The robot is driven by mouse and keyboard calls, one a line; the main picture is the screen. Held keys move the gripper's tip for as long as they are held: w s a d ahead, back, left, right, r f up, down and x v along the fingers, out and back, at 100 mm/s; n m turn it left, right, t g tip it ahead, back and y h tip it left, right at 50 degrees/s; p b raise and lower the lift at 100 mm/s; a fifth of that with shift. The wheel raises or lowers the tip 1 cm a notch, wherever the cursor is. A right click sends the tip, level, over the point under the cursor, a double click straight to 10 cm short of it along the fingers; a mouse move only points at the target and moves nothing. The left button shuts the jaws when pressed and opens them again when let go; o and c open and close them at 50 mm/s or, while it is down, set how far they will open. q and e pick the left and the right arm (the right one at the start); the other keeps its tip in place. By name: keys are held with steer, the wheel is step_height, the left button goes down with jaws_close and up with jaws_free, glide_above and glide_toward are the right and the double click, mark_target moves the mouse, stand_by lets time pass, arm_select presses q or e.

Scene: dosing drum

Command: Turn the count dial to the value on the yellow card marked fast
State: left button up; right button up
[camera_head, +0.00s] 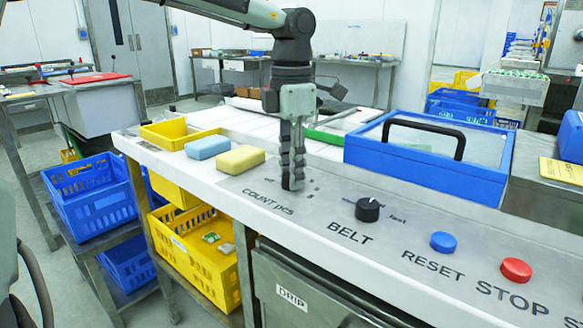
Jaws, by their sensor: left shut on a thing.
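My left gripper (292,186) comes down from above onto the COUNT pcs control on the grey panel (325,205). Its fingers are closed together and point straight down, shut on the count dial. The dial itself is hidden by the fingertips, so its setting cannot be read. A few scale marks (310,186) show beside the fingers, and the label COUNT pcs (267,201) lies in front. A yellow card (561,171) with small dark print lies at the right edge; its text is too small to read. My right gripper is not in view.
The black BELT knob (367,209) stands just right of the gripper, then the blue RESET button (443,242) and red STOP button (515,270). A yellow sponge (240,159) and a blue one (207,147) lie left. A blue-framed lid (420,155) stands behind.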

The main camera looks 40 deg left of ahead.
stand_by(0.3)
arm_select(q)
steer(key=o, duration=1.2)
steer(key=shift+c, duration=0.2)
step_height(320, 180, up, 12)
